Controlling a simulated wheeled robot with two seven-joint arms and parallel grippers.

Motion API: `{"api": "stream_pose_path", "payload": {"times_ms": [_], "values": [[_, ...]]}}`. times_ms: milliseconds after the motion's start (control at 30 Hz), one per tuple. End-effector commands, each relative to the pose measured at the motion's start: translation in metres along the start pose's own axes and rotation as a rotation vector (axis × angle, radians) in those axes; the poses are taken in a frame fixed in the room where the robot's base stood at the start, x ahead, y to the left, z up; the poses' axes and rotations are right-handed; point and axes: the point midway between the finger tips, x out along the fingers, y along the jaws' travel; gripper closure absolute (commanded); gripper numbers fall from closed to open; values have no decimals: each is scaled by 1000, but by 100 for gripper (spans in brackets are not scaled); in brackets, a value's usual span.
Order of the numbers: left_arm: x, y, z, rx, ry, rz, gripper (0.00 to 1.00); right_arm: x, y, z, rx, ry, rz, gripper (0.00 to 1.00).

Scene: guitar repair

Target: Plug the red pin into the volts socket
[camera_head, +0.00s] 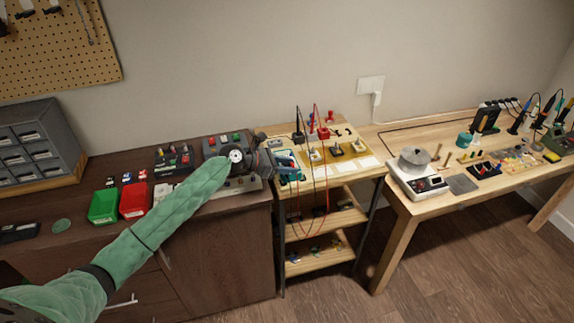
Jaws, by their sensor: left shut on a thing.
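My left gripper (284,154) reaches in from the left over the left end of the small wooden shelf table. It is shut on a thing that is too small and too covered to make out. A teal multimeter (290,174) lies right beside and below its fingertips. The volts socket cannot be made out at this size. Red and black plugs (324,133) stand at the back of this table. I cannot tell where the red pin's tip is. My right gripper is not in view.
The shelf table (352,188) also bears small parts on a yellow board. To the left, a dark cabinet holds a green bin (103,206), a red bin (135,200) and grey devices. To the right, a workbench (440,205) carries a soldering station and tools.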

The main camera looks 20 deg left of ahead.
Motion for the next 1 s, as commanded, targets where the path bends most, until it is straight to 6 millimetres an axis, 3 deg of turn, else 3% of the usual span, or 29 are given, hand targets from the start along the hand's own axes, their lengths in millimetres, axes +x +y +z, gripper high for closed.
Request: {"api": "stream_pose_path", "payload": {"times_ms": [1000], "values": [[0,0,0,-1,0,0,78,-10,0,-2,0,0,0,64]]}}
